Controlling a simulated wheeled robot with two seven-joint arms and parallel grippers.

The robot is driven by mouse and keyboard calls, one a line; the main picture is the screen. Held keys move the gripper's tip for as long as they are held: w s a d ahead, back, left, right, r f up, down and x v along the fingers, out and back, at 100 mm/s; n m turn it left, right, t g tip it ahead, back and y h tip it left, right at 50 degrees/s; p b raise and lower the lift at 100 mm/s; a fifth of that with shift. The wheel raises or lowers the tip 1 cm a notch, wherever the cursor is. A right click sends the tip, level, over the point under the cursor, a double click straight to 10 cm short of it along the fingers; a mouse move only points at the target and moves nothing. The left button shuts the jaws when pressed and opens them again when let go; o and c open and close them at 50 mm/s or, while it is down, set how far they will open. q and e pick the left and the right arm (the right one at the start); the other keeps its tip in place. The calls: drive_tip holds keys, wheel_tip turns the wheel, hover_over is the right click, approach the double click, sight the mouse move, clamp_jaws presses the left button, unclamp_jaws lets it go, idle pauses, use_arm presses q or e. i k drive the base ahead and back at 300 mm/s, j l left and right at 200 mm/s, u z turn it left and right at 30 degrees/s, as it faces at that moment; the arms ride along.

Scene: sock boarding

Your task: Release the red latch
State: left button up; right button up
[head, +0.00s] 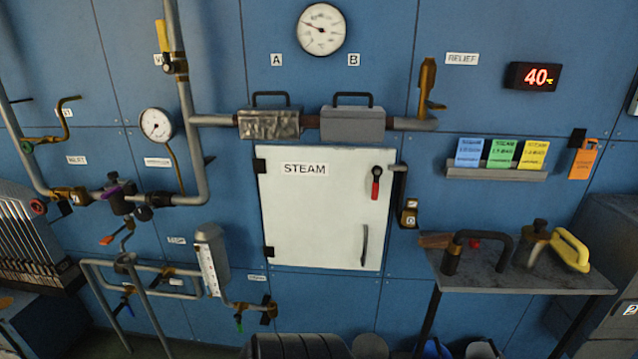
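The red latch (376,183) is a small lever with a red grip and a dark pivot at its top. It sits near the upper right corner of the white cabinet door (315,215) labelled STEAM, and its grip hangs down. The door looks closed, with dark hinges on its left edge and a grey pull handle (364,246) at its lower right. Neither of my grippers shows in the head view.
Pipes run left of and above the door, with two grey blocks (353,125) over it. A shelf (515,275) at the right holds a black curved handle and a yellow-handled tool. Barrels (298,346) stand below. The space before the door looks clear.

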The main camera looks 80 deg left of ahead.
sight(377, 170)
drive_tip(key=u, duration=2.1)
